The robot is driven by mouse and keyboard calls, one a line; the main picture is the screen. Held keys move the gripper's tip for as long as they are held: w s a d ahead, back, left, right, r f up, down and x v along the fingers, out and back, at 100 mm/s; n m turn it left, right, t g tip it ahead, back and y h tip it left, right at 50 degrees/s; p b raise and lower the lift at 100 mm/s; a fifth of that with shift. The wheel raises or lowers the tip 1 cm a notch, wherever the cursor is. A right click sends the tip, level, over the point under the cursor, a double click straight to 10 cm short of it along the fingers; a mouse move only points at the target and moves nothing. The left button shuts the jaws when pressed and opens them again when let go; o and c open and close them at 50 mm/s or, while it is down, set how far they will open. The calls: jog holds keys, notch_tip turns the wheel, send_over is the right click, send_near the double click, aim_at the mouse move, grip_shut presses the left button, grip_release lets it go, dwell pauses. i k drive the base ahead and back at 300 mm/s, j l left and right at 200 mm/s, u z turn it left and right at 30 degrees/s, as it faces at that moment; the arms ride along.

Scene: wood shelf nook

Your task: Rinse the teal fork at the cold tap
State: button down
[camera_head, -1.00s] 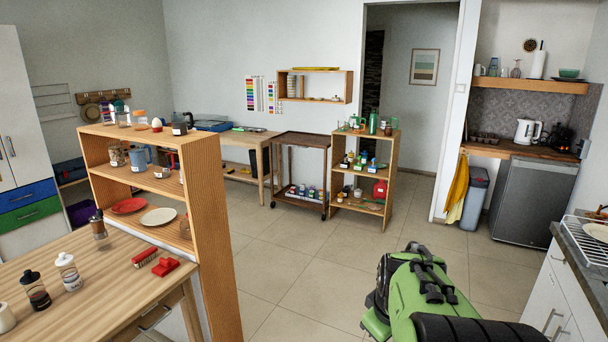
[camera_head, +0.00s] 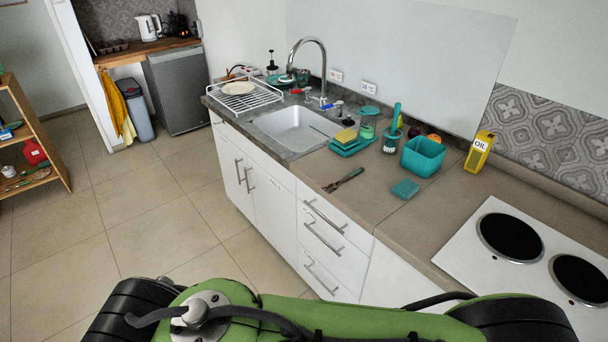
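The sink (camera_head: 290,128) is set in the counter, with a curved chrome tap (camera_head: 323,62) behind it. A blue tap handle (camera_head: 331,104) is at the right of its base and a red handle (camera_head: 307,91) at the left. I cannot make out a teal fork for certain. A thin dark line (camera_head: 319,131) shows in the sink, too small to identify. My green arm crosses the bottom of the view; my gripper is out of view.
A dish rack (camera_head: 245,97) with a plate stands left of the sink. Right of it are a yellow sponge (camera_head: 345,135), a teal tub (camera_head: 423,157), a teal block (camera_head: 405,189), an oil carton (camera_head: 479,152) and the hob (camera_head: 530,250). The floor at left is clear.

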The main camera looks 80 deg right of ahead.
aim_at(339, 104)
jog(key=z, duration=3.2)
